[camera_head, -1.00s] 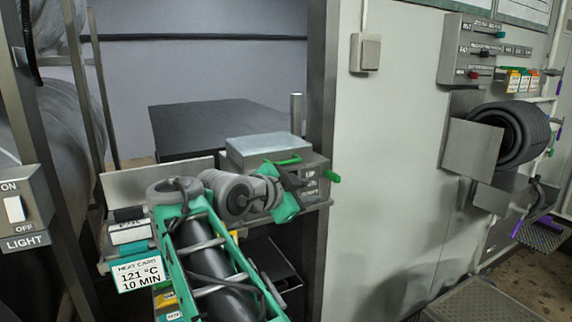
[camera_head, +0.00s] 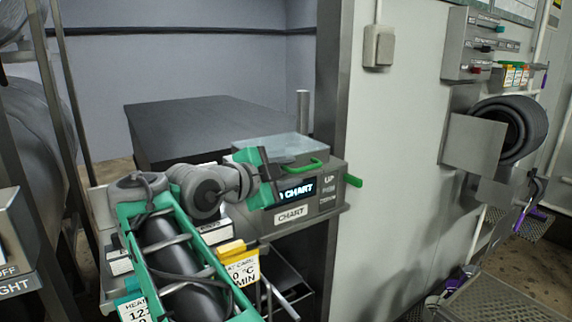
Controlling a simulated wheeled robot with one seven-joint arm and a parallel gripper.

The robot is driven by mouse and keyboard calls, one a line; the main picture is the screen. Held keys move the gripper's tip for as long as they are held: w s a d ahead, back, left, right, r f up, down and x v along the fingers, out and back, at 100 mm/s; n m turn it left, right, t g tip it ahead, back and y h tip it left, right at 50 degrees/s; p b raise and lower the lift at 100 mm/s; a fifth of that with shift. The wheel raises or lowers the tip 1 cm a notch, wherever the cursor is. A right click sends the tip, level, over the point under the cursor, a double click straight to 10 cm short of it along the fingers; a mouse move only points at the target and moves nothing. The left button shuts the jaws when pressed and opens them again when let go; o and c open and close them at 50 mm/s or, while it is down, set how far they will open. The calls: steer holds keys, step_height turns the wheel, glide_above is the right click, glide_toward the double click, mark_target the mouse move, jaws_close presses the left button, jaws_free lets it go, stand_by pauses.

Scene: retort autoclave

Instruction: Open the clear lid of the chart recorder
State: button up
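The chart recorder (camera_head: 333,186) is a grey box with a "CHART" label and a lit display on its front, on a shelf by the door post. Its clear lid (camera_head: 283,145) lies flat on top and looks shut. A green bar handle (camera_head: 304,166) sticks out at the lid's front edge. My gripper (camera_head: 268,178), green and dark, is just left of this handle, in front of the recorder. It covers the box's left front and part of the display. A gap seems to show between gripper and handle, but contact is unclear. Its finger opening is hard to make out.
A green knob (camera_head: 352,180) sticks out at the recorder's right side. A grey wall with a switch (camera_head: 379,46) stands to the right. Hanging tags (camera_head: 243,268) are below my wrist. A dark flat-topped block (camera_head: 205,125) is behind.

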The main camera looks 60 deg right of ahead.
mark_target(305, 168)
steer(key=shift+w, duration=0.15)
steer(key=shift+d, duration=0.4)
steer(key=p+x, duration=0.2)
steer(key=x, duration=0.4)
steer(key=shift+d, duration=0.1)
steer(key=shift+s+d+f, duration=0.15)
steer(key=shift+s+d, duration=0.05)
steer(key=shift+d, duration=0.2)
jaws_close()
stand_by(0.5)
